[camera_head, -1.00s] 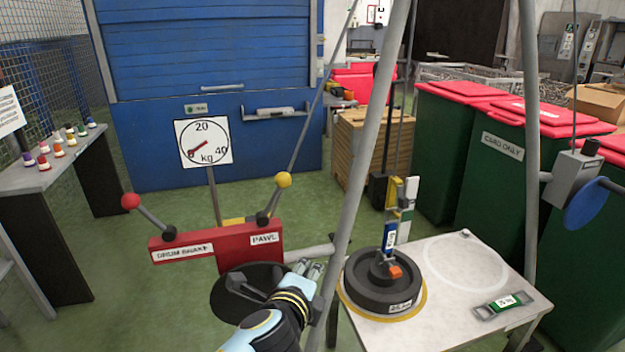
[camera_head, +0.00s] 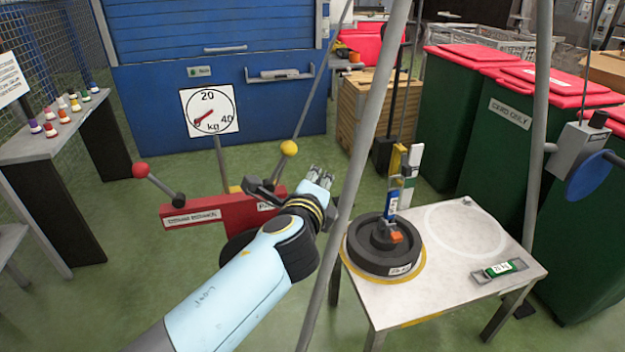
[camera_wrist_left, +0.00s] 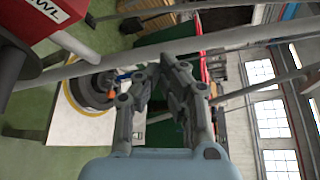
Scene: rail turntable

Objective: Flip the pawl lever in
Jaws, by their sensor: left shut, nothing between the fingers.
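The pawl lever (camera_head: 281,164) is a grey rod with a yellow ball knob (camera_head: 289,148). It stands tilted up to the right from the right end of a red bar (camera_head: 208,212), above a label partly hidden by my arm. My left gripper (camera_head: 320,175) is shut and empty, just right of and a little below the yellow knob, apart from it in the picture. In the left wrist view the two fingers (camera_wrist_left: 165,62) come close together, with a corner of the red bar (camera_wrist_left: 62,12) at upper left. My right gripper is not in view.
A brake lever with a red knob (camera_head: 140,170) rises from the bar's left end. A slanted grey pole (camera_head: 366,130) stands right of my gripper. A white table (camera_head: 440,290) holds a black weight (camera_head: 385,250). A round kg dial (camera_head: 209,111) stands behind.

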